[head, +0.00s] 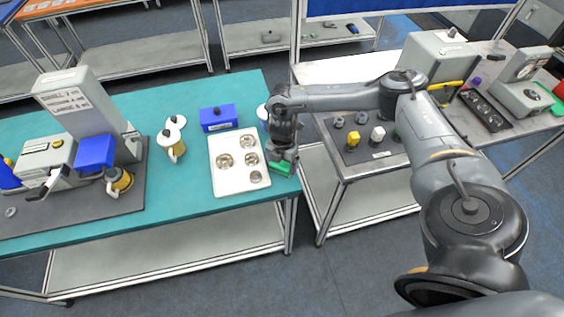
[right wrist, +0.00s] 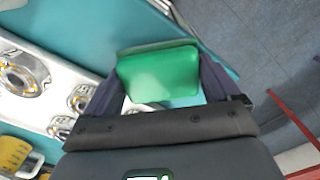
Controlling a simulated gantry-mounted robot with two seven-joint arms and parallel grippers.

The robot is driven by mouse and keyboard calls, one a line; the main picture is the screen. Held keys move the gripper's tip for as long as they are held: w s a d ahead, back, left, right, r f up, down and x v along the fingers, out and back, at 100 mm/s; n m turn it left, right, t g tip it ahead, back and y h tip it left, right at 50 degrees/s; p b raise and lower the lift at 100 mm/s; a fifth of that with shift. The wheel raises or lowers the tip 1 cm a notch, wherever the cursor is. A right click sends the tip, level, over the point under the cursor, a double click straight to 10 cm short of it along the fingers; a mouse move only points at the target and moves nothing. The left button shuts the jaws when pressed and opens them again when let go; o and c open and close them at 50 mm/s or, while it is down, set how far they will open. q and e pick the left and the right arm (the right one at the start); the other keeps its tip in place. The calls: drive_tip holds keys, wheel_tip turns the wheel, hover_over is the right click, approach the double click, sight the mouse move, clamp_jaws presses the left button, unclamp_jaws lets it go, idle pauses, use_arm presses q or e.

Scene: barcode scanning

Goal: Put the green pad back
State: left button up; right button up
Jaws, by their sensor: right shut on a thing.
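The green pad (right wrist: 158,74) is between the two fingers of my right gripper (right wrist: 160,88) in the right wrist view, and the fingers are shut on its sides. In the head view the pad (head: 281,168) shows just below my right gripper (head: 284,157), over the right end of the teal table (head: 240,89). I cannot tell whether the pad touches the table. Another green item (head: 558,107) lies at the far right edge of the head view, on the right bench. My left gripper is not in view.
A white tray (head: 216,182) with metal rings is just left of the pad. A blue box (head: 218,118) and yellow-and-white pots (head: 171,146) stand farther left. A gap separates the teal table from the grey bench (head: 345,170), which carries a dark mat with small knobs.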

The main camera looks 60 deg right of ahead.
drive_tip(key=shift+f, duration=0.15)
drive_tip(key=o, duration=0.7)
drive_tip(key=shift+o, duration=0.2)
